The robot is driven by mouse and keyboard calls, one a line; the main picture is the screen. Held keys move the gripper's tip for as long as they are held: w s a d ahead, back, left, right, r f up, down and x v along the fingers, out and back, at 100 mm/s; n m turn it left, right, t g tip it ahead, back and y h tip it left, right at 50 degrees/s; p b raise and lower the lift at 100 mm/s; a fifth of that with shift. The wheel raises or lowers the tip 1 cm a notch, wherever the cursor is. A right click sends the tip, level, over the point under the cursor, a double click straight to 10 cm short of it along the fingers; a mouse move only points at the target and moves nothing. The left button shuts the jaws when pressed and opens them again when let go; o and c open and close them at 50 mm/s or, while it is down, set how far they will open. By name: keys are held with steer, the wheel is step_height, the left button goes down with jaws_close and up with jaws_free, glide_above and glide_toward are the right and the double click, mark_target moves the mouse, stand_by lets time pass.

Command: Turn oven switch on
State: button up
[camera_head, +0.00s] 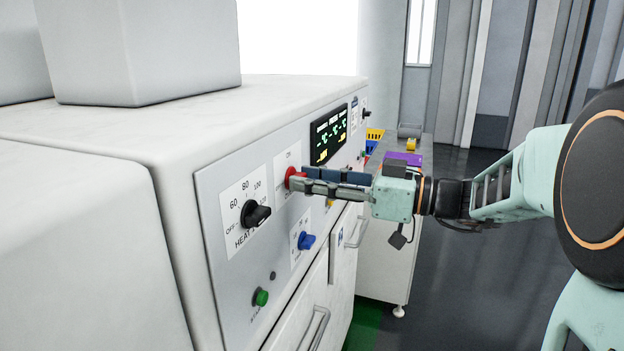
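The oven's control panel (215,205) faces right on a pale cabinet. A red switch (291,174) sits on a white plate, with what looks like "ON" printed above it. My gripper (303,180) reaches in from the right, its two long fingers pointing left and its tips at the red switch. The fingertips hide part of the switch, so I cannot tell whether they touch it or grip it. The fingers lie close together in this view, and the gap between them is not clear.
A black heat dial (255,213), a blue knob (306,240) and a green button (261,297) are near the switch. A lit display (328,134) is above. Metal handles (318,328) stick out below. A side table (385,235) with small items stands behind my gripper.

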steer(key=c, duration=0.5)
steer(key=shift+b, duration=0.35)
steer(key=m+b, duration=0.1)
steer(key=m, duration=1.6)
steer(key=shift+w+f+m+b, duration=0.1)
steer(key=shift+w+m+b, duration=0.05)
steer(key=shift+m+b, duration=0.25)
steer(key=o, duration=1.1)
steer(key=shift+d, duration=0.1)
